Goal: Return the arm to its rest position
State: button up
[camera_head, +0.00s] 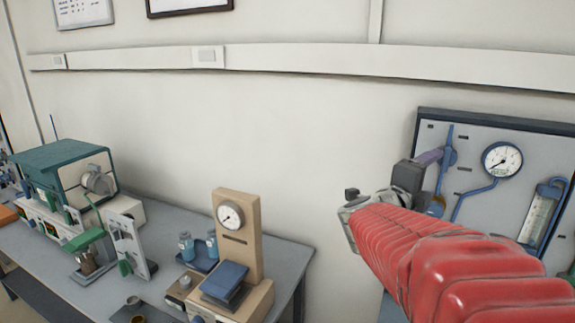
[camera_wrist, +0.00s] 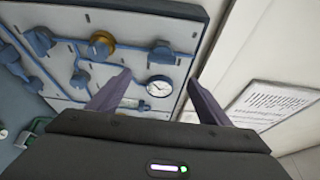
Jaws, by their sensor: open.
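My arm, in a red ribbed sleeve, reaches in from the lower right of the head view. My gripper (camera_head: 432,158) is at its end, in front of the grey gauge panel (camera_head: 480,128). In the wrist view my gripper (camera_wrist: 160,82) has its two purple fingers spread apart with nothing between them. The panel (camera_wrist: 190,30) with its blue valves and round dial (camera_wrist: 159,88) lies beyond the fingers. I cannot tell the exact gap between the fingers and the panel.
A grey bench (camera_head: 175,212) at the left holds a green-topped furnace (camera_head: 62,165), a tan gauge stand (camera_head: 236,240) and blue-capped bottles (camera_head: 187,247). A white rail (camera_head: 300,60) runs along the wall. The wall between bench and panel is bare. A printed sheet (camera_wrist: 272,103) hangs beside the panel.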

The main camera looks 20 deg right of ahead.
jog(key=w+a+f+n+t+y, duration=0.6)
jog(key=w+a+n+y, duration=0.15)
jog(key=w+n, duration=0.2)
jog(key=a+f+n+y, duration=0.55)
jog(key=a+n, duration=0.35)
jog(key=a, duration=0.3)
jog(key=s+a+f+n+g+y, duration=0.2)
jog(key=s+a+f+n+g, duration=0.1)
jog(key=s+a+n, duration=0.4)
jog(key=s+a+f+n+g+y, duration=0.2)
jog(key=s+a+f+n, duration=0.3)
jog(key=s+a, duration=0.7)
jog(key=shift+n+g, duration=0.6)
jog(key=shift+n, duration=0.35)
